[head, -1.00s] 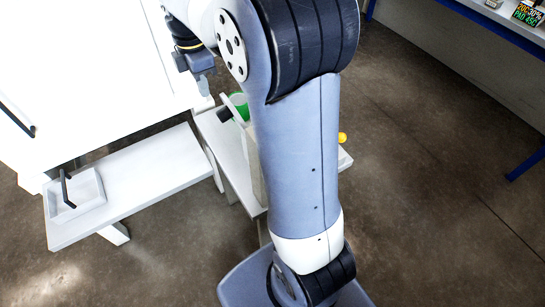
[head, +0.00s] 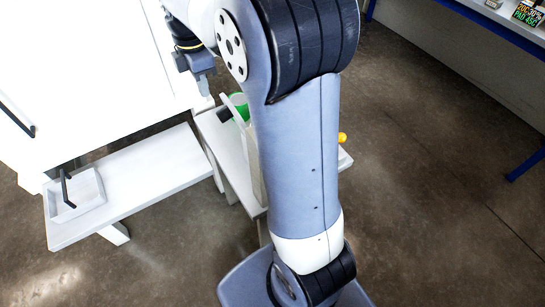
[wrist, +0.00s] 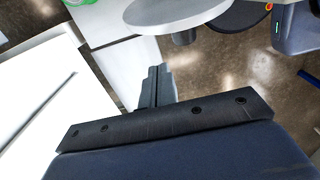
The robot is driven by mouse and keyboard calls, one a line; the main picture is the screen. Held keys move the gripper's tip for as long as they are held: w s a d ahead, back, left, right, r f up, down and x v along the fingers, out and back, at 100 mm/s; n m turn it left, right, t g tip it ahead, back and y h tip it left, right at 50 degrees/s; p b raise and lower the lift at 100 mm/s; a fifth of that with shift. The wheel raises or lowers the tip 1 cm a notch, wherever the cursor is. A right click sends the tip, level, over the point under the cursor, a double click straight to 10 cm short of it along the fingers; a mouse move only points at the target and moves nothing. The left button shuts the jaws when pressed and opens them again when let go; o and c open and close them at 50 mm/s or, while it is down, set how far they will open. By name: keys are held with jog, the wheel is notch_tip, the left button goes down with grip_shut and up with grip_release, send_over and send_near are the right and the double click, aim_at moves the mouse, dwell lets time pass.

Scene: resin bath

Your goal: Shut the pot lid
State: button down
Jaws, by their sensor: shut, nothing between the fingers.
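The pot's lid (head: 236,107) is a pale disc standing steeply tilted, with a dark knob (head: 223,114) on its left face. Green shows behind it at the pot (head: 241,99), which my arm mostly hides. In the wrist view the grey lid (wrist: 165,12) and its knob (wrist: 185,37) lie beyond the fingertips, near the top. My gripper (head: 205,93) is shut and empty, pointing down to the left of and above the lid. The wrist view shows its fingers (wrist: 159,72) together, apart from the lid.
The pot's white stand (head: 228,150) runs behind my arm; a yellow object (head: 342,138) shows at its right. A white bench (head: 150,172) holds a shallow tray (head: 90,205) with a dark handle (head: 66,188). A white cabinet (head: 70,70) is close at left. Floor is open at right.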

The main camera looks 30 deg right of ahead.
dwell(0.4)
notch_tip(320, 180, down, 6)
jog(key=b, duration=0.3)
dwell(0.6)
jog(key=shift+d, duration=0.1)
jog(key=d+r+p, duration=0.2)
jog(key=d+p, duration=0.2)
jog(key=d, duration=0.7)
jog(key=shift+d, duration=0.4)
dwell(0.8)
notch_tip(320, 180, up, 8)
jog(key=p, duration=0.7)
dwell(0.7)
